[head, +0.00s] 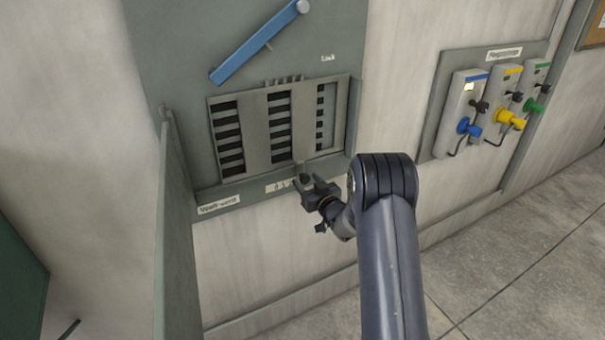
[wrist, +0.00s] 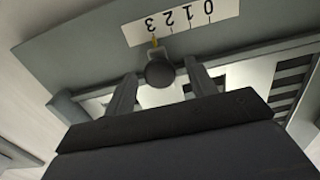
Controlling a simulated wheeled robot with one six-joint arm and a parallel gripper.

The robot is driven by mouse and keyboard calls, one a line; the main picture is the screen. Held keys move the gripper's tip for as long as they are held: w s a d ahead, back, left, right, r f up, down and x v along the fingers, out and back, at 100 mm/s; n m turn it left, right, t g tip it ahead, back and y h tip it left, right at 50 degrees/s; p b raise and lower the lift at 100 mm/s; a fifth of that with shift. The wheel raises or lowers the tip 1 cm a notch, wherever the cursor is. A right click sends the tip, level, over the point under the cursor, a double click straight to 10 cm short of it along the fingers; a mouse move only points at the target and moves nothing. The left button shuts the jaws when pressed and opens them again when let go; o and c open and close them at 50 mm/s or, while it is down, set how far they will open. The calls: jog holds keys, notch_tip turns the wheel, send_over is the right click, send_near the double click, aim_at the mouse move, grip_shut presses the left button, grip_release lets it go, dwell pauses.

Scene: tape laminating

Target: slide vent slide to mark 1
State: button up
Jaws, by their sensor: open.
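The vent slide's dark round knob (wrist: 160,73) shows in the wrist view with a yellow pointer (wrist: 154,42) beside it. In the head view the scale strip (head: 278,185) is partly hidden by my gripper (head: 312,184). My gripper is open, its two fingers (wrist: 160,68) on either side of the knob in the wrist view. I cannot tell whether either finger touches it. The slatted vent panel (head: 253,130) is just above my gripper in the head view.
A blue lever (head: 258,44) is above the vent. A green-grey door or panel (head: 178,220) juts out at the vent's left. A "Wall vent" label (head: 219,204) is below. A board with blue, yellow and green connectors (head: 490,115) is to the right. The floor is clear at lower right.

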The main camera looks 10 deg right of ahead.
jog(key=shift+p+x, duration=0.4)
jog(key=shift+x, duration=1.5)
grip_shut()
